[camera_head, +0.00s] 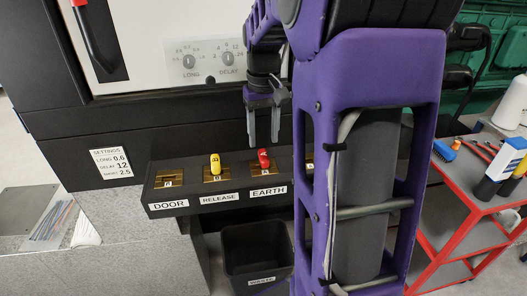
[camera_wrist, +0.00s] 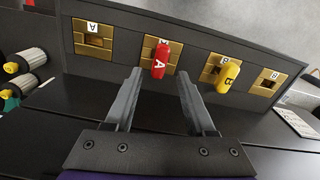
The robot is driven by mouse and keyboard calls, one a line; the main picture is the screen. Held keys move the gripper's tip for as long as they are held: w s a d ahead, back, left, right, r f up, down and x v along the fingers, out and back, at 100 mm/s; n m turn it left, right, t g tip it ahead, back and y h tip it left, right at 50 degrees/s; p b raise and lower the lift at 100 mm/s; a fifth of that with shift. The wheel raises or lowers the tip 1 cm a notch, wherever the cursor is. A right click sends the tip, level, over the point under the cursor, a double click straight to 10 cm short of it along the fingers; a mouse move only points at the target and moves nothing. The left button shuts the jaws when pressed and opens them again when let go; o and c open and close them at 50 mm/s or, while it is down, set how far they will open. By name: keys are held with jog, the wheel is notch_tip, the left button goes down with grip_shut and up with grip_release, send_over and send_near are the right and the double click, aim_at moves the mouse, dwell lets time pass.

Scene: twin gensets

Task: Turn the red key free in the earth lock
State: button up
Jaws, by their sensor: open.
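The red key (camera_head: 264,158) stands in the brass earth lock, above the label EARTH (camera_head: 267,191). In the wrist view the red key (camera_wrist: 160,62) bears a letter A and shows in line with the gap between my fingertips. My gripper (camera_head: 263,142) points down just above the key, with its fingers open and empty. It also shows open in the wrist view (camera_wrist: 160,76). The key appears just beyond the fingertips; I cannot tell whether they touch it. My purple arm hides part of the panel's right end.
A yellow key (camera_head: 215,163) stands close left in the RELEASE lock; the DOOR lock (camera_head: 169,179) holds no key. A black waste bin (camera_head: 258,255) stands below the panel. A red cart (camera_head: 478,200) with bottles and tools is at right. A dark cabinet rises behind.

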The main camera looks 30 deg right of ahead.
aim_at(264, 154)
jog(key=shift+m, duration=0.8)
jog(key=shift+f+b, duration=1.75)
jog(key=shift+f, duration=1.1)
grip_shut()
